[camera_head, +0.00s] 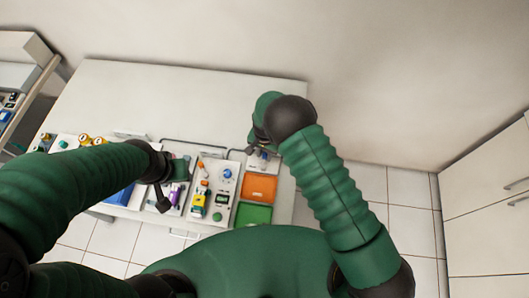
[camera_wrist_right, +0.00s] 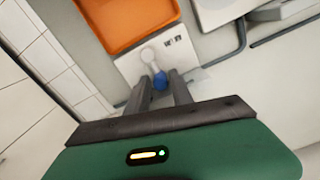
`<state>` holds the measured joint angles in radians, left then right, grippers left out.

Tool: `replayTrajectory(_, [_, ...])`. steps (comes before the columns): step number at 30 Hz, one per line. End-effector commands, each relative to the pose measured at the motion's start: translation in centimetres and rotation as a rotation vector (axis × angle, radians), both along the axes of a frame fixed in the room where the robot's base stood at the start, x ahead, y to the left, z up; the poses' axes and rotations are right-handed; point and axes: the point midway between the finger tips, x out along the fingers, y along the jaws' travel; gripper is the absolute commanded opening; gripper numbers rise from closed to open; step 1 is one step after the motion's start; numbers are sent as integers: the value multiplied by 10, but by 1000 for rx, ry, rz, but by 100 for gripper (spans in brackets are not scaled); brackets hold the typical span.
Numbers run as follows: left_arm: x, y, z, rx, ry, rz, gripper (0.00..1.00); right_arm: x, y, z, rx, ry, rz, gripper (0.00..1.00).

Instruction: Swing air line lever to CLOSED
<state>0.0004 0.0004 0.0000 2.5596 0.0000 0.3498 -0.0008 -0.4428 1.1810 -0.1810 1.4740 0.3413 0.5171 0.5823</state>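The air line lever (camera_wrist_right: 150,56) is a pale arm with a blue tip on a small white panel (camera_wrist_right: 179,46) with dark printing, too small to read. My right gripper (camera_wrist_right: 158,80) straddles the blue tip in the right wrist view, with its two dark fingers apart on either side. Whether a finger touches the tip cannot be told. In the head view my right gripper (camera_head: 258,149) is over the panel, behind the orange tray, and hides most of the lever. My left gripper (camera_head: 171,187) is over the bench at left; its opening is unclear.
An orange tray (camera_head: 259,187) and a green tray (camera_head: 253,214) lie just in front of the panel. A white unit (camera_head: 217,190) with knobs and coloured parts stands left of them. Dark pipes run behind. The rear of the white bench (camera_head: 180,100) is clear.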

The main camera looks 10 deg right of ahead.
Motion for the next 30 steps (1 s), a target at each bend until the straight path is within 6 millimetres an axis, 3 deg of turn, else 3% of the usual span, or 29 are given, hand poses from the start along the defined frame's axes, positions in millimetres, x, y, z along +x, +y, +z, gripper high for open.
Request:
replayTrajectory(10, [0,0,1,0,0,0,40,0,-1,-7,1,0,-1,26])
replayTrajectory(16, [0,0,1,0,0,0,40,0,0,-7,1,0,0,0])
replayTrajectory(30, [0,0,-4,0,0,0,40,0,2,-8,2,-1,41,0])
